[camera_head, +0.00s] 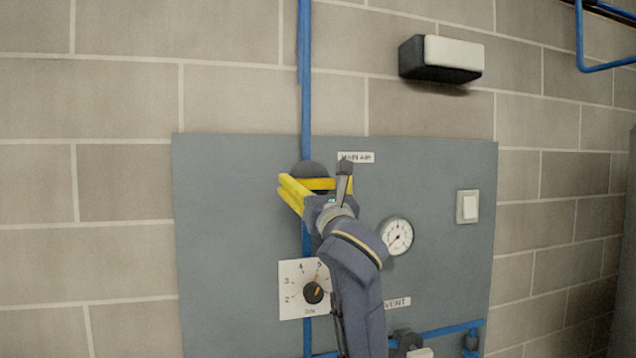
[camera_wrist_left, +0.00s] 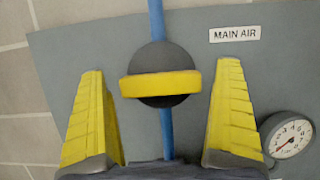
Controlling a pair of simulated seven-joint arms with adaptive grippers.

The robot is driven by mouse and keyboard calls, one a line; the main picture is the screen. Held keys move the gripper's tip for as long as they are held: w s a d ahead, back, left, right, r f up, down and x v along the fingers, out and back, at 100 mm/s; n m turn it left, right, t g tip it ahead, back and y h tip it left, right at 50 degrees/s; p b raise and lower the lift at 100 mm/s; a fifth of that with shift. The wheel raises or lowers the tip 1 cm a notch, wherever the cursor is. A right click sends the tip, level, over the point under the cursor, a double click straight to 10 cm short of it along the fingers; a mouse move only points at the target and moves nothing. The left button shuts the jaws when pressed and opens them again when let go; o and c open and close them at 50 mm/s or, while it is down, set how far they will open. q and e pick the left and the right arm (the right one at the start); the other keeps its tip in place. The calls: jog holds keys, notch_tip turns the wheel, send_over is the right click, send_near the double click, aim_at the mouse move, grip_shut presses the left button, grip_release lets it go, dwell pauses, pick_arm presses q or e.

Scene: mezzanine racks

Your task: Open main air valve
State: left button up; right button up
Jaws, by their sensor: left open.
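The main air valve is a dark round body (camera_head: 311,168) on a vertical blue pipe, with a yellow handle (camera_wrist_left: 160,85) lying across the pipe. The "MAIN AIR" label (camera_head: 356,157) is up and right of it; it also shows in the left wrist view (camera_wrist_left: 234,34). My left gripper (camera_head: 316,181) is in front of the valve with yellow fingers open. In the left wrist view, one finger is on each side of the handle, with a gap on both sides; how far the fingertips are from the panel is unclear. My right gripper is not in view.
The grey panel (camera_head: 230,230) carries a pressure gauge (camera_head: 396,236), a numbered dial (camera_head: 313,292), a white switch (camera_head: 467,206) and a "VENT" label (camera_head: 397,303). Blue pipe (camera_head: 450,331) runs along the bottom. A lamp-like box (camera_head: 452,53) is on the wall above.

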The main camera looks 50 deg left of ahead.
pick_arm(q)
jog(key=shift+w+a+r, duration=0.2)
jog(key=shift+a, duration=0.25)
jog(key=c, duration=1.1)
